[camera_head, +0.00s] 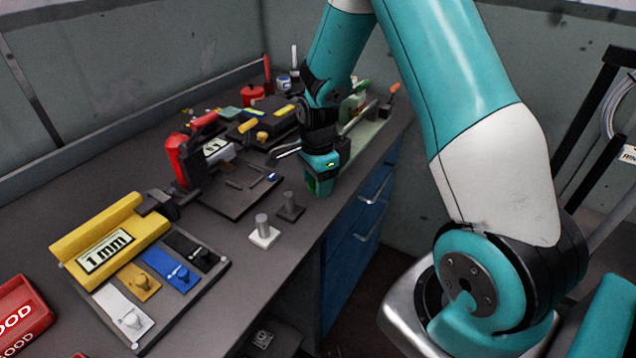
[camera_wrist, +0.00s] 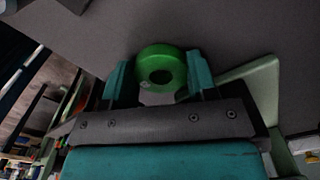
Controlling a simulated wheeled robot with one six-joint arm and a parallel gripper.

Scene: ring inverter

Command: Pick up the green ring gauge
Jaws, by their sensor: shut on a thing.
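The green ring gauge (camera_wrist: 148,62) is a thick ring with a round hole, seen between my two teal fingers in the wrist view. My gripper (camera_wrist: 158,76) is shut on it, with one finger on each side. In the head view my gripper (camera_head: 322,186) points down at the right edge of the workbench, beyond the pegs. A small patch of green shows at its fingers there; most of the ring is hidden. I cannot tell whether the ring touches the bench top.
Two upright pegs, on a white base (camera_head: 264,237) and a dark base (camera_head: 290,210), stand close by. A red-handled device (camera_head: 190,160) is to the left. The yellow 1 mm block (camera_head: 105,240) and a red GOOD bin (camera_head: 20,312) are nearer. Blue drawers (camera_head: 358,235) lie below the bench edge.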

